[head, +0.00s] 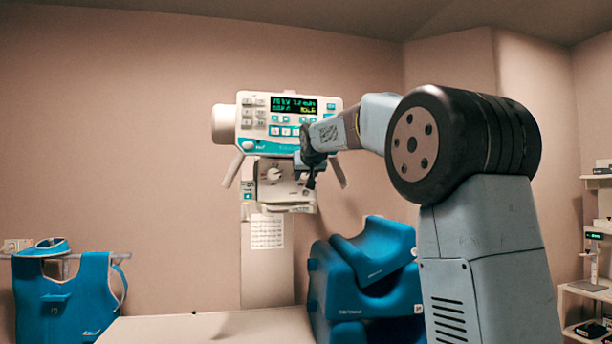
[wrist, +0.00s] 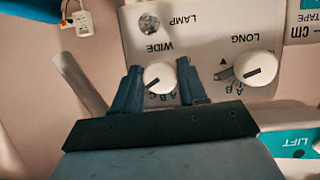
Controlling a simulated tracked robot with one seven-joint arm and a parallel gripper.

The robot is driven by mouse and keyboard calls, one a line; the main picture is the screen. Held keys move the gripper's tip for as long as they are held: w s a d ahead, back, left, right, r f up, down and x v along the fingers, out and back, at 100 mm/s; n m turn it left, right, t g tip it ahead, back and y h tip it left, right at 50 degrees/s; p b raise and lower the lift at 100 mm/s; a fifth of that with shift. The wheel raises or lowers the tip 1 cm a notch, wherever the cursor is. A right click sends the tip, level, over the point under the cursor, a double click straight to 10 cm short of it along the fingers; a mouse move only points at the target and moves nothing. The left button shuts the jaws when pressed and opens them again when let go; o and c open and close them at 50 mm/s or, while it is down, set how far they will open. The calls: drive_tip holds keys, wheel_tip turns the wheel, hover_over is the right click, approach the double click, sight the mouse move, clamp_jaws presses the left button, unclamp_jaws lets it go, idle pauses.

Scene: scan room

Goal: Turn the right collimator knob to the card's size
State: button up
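In the wrist view the control panel appears upside down, with two white knobs. The knob marked WIDE (wrist: 160,77), which is the right collimator knob, sits between the two dark blue fingers of my gripper (wrist: 160,82). The fingers flank it closely and no clear gap shows. Its dark pointer line slants toward the lower left, near small letters A, B, C partly hidden by the hand. The knob marked LONG (wrist: 254,69) is free beside it. In the head view my gripper (head: 310,178) is at the right of the collimator face (head: 274,174) and hides the right knob.
A white sheet with unreadable print (head: 267,231) hangs on the column below the collimator. The console (head: 288,120) with a lit display is above. Blue cushions (head: 362,275) stand below the arm, a blue apron (head: 66,292) hangs left, and shelves (head: 592,290) stand right.

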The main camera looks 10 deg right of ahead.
drive_tip(key=c, duration=0.6)
drive_tip(key=shift+a+n+h, duration=0.1)
drive_tip(key=shift+n+h, duration=0.3)
drive_tip(key=shift+n, duration=0.2)
drive_tip(key=shift+f+n+t+h, duration=0.1)
drive_tip(key=shift+n+t+h, duration=0.2)
drive_tip(key=shift+n+h, duration=0.75)
drive_tip(key=shift+n, duration=0.35)
drive_tip(key=o, duration=1)
drive_tip(key=shift+o, duration=0.2)
